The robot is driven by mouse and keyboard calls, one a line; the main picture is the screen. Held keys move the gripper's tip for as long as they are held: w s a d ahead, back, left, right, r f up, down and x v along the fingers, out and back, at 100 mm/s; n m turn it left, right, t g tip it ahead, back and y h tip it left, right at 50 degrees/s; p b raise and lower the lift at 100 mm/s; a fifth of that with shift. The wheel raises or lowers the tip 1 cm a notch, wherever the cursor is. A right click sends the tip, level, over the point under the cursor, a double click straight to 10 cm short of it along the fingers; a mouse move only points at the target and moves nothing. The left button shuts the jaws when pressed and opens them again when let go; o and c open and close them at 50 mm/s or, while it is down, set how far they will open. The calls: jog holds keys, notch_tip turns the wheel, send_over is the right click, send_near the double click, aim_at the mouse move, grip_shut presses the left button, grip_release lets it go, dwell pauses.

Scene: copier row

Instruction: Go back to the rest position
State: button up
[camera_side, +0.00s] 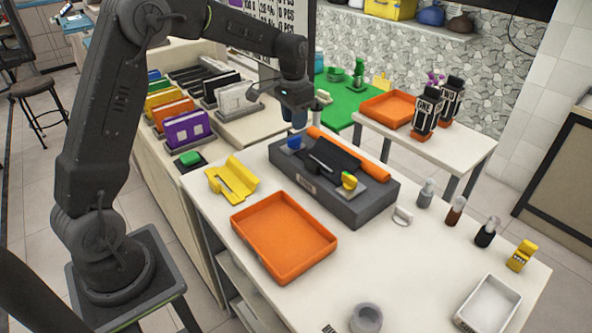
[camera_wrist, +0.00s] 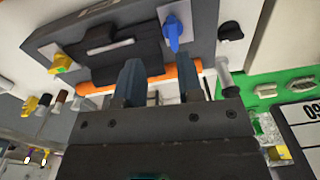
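My gripper (camera_side: 293,117) hangs at the end of my raised arm in the side view, above the back left end of a dark grey machine (camera_side: 345,208). In the wrist view my gripper (camera_wrist: 160,88) has its two fingers apart, and nothing shows held between them. The machine carries a blue knob (camera_side: 294,143), a yellow knob (camera_side: 349,182) and an orange roller (camera_side: 370,168) along its back. The blue knob (camera_wrist: 172,30) and the orange roller (camera_wrist: 155,80) also show beyond the fingers in the wrist view.
An empty orange tray (camera_side: 283,237) and a yellow holder (camera_side: 232,181) stand in front of the machine. Several small bottles (camera_side: 455,211) and a white tray (camera_side: 487,304) stand to the right. A side table (camera_side: 455,153) bears two black containers labelled ONE and TWO. Coloured folders (camera_side: 187,128) stand behind my arm.

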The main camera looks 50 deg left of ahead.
jog(key=s+d+r+t, duration=0.3)
jog(key=s+d+r, duration=0.65)
jog(key=s, duration=0.35)
jog(key=s+d+n+t, duration=0.1)
jog(key=s+d, duration=0.3)
jog(key=s, duration=1)
jog(key=shift+s+f+t, duration=0.25)
jog(key=shift+s+t, duration=0.15)
jog(key=shift+t, duration=0.2)
